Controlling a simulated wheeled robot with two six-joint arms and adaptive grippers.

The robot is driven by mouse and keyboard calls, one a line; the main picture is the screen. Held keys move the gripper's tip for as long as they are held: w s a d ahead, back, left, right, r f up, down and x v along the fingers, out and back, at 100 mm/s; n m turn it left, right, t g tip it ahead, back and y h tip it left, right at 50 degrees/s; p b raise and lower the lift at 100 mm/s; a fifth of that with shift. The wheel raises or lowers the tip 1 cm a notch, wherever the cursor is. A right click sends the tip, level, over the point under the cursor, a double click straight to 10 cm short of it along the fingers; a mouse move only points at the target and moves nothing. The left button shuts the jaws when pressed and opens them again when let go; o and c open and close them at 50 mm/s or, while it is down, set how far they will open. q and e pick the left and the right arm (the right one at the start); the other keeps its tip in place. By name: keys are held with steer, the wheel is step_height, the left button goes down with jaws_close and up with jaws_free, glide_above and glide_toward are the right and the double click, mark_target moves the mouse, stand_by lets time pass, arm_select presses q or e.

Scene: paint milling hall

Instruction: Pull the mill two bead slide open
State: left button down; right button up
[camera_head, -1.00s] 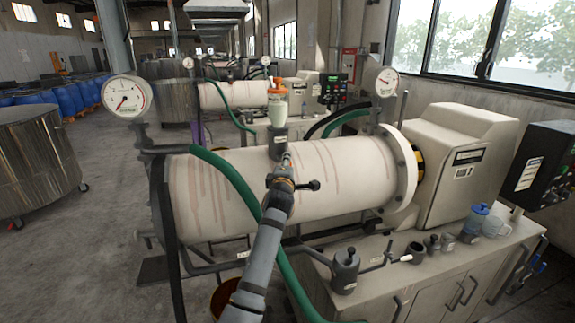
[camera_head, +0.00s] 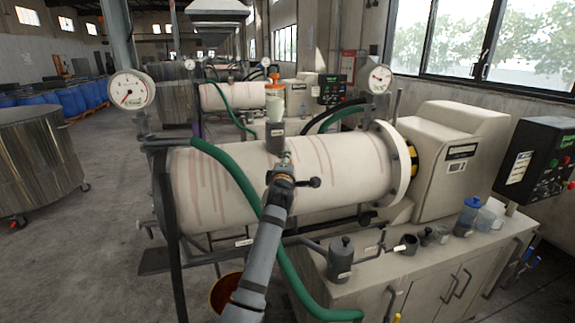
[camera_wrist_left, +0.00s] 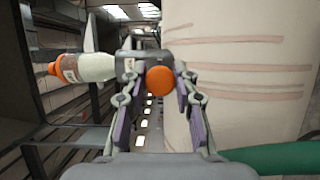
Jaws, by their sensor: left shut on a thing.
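The near mill has a long cream drum (camera_head: 325,165) with reddish drips. On its top a grey block (camera_head: 271,135) carries a bottle (camera_head: 275,103) with an orange cap. In the left wrist view the bottle (camera_wrist_left: 90,68) lies sideways beside the grey block (camera_wrist_left: 132,62). A round orange knob (camera_wrist_left: 160,80) at the block sits between my left fingertips. My left gripper (camera_head: 283,160), also in the wrist view (camera_wrist_left: 161,84), is shut on this knob in front of the block. The knob is hidden in the head view. My right gripper is not in view.
A green hose (camera_head: 240,180) crosses the drum beside my left arm. A pressure gauge (camera_head: 130,90) stands at the drum's left end. A cabinet top (camera_head: 375,275) with a dark pot (camera_head: 340,258) and several small vessels is at the right. Open floor (camera_head: 85,255) lies left.

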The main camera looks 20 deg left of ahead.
arm_select(q)
steer(key=shift+w+f, duration=0.1)
steer(key=c, duration=1.1)
jaws_free()
steer(key=shift+o, duration=0.4)
steer(key=shift+w, duration=0.1)
steer(key=v, duration=0.7)
steer(key=shift+s, duration=0.3)
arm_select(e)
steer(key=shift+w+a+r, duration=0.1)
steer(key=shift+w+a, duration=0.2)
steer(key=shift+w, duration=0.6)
